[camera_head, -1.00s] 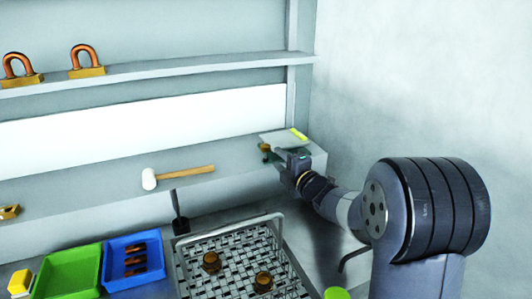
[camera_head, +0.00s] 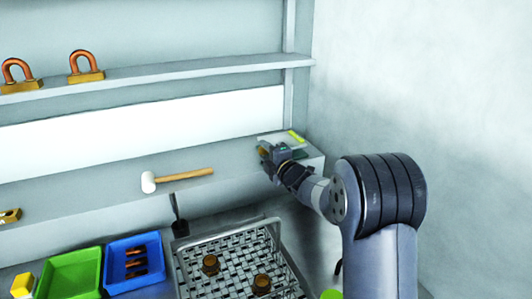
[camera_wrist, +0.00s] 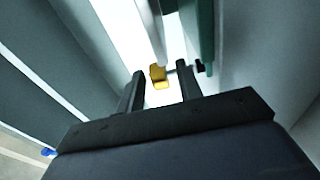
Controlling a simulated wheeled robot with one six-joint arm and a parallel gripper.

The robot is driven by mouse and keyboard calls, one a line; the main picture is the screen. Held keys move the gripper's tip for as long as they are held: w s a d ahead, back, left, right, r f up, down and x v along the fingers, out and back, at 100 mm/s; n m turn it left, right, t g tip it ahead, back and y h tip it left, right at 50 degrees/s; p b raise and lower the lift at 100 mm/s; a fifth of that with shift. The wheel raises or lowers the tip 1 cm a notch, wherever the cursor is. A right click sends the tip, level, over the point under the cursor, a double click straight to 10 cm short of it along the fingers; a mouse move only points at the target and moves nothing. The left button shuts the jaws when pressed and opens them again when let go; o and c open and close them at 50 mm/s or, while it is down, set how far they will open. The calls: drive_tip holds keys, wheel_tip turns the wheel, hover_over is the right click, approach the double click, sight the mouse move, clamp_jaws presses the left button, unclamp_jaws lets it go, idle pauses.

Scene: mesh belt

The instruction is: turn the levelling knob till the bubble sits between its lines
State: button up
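The levelling knob (camera_head: 263,150) is a small brass-coloured piece at the left side of a pale plate (camera_head: 270,138) on the lower ledge. A yellow-green bubble vial (camera_head: 297,136) lies on the plate's right part; its bubble and lines are too small to make out. My gripper (camera_head: 270,160) is at the front left of the plate, close to the knob and partly covering that area. In the wrist view, my gripper's two fingers (camera_wrist: 161,80) are apart, and the yellow knob (camera_wrist: 158,73) shows between their tips. I cannot tell whether either finger touches it.
A white-headed mallet (camera_head: 178,179) lies on the ledge to the left. Below stand a wire-mesh basket (camera_head: 190,262) with brown pieces, a blue tray (camera_head: 120,284) and a green tray (camera_head: 72,274). A shelf (camera_head: 180,71) above holds copper U-shaped pieces on brass blocks.

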clamp_jaws()
drive_tip(key=shift+w+d+r+n+g+y+p, duration=0.1)
drive_tip(key=shift+d+r+n+g+y+p, duration=0.1)
drive_tip(key=shift+n+g+y+p, duration=0.4)
drive_tip(key=shift+f+n+g+y+p, duration=0.15)
drive_tip(key=shift+n+g+y+p, duration=0.4)
drive_tip(key=shift+n+g+y, duration=0.55)
drive_tip(key=shift+t, duration=0.3)
drive_tip(key=shift+o, duration=0.5)
unclamp_jaws()
